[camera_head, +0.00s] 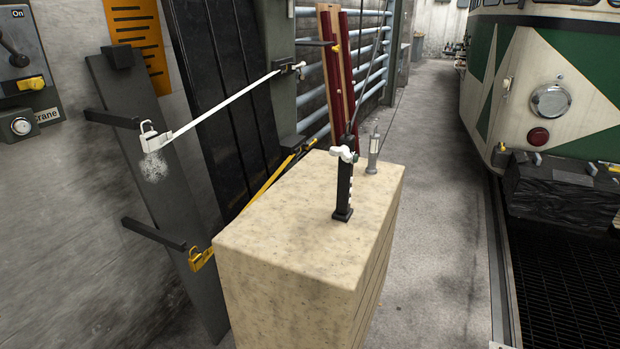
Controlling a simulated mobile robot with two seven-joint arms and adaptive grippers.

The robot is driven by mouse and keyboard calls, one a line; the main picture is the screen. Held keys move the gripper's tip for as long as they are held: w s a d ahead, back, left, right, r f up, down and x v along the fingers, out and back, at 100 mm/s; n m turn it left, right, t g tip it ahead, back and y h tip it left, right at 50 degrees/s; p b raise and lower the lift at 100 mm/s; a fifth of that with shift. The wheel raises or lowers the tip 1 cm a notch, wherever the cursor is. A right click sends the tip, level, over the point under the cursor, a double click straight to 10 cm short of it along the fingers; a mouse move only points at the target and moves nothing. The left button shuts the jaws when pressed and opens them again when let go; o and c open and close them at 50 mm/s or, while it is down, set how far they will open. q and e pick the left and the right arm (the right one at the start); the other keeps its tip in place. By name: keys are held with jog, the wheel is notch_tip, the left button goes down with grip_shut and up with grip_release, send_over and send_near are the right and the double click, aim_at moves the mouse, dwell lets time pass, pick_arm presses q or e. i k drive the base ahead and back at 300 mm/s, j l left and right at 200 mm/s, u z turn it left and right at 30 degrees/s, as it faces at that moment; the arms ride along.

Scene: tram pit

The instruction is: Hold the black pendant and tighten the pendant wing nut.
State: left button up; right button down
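The black pendant (343,195) stands upright on the speckled beige top of a cabinet (285,245). It has a row of small white marks down its side and a dark cable rising from its top. A white wing nut (343,153) sits at its upper end; how tight it is cannot be told. Neither of my grippers is in view, and nothing is seen touching the pendant.
A small grey cylinder (373,155) stands behind the pendant on the cabinet. A control box (20,60) is on the left wall. A green-and-cream tram (545,75) stands right, beside a dark grating (575,290).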

aim_at(343, 151)
jog(key=k+u, duration=0.1)
jog(key=u, duration=1.6)
jog(key=l+u, duration=0.3)
jog(key=l, duration=0.6)
jog(key=k+l+u, duration=0.1)
jog(key=l+u, duration=0.2)
jog(key=l, duration=0.65)
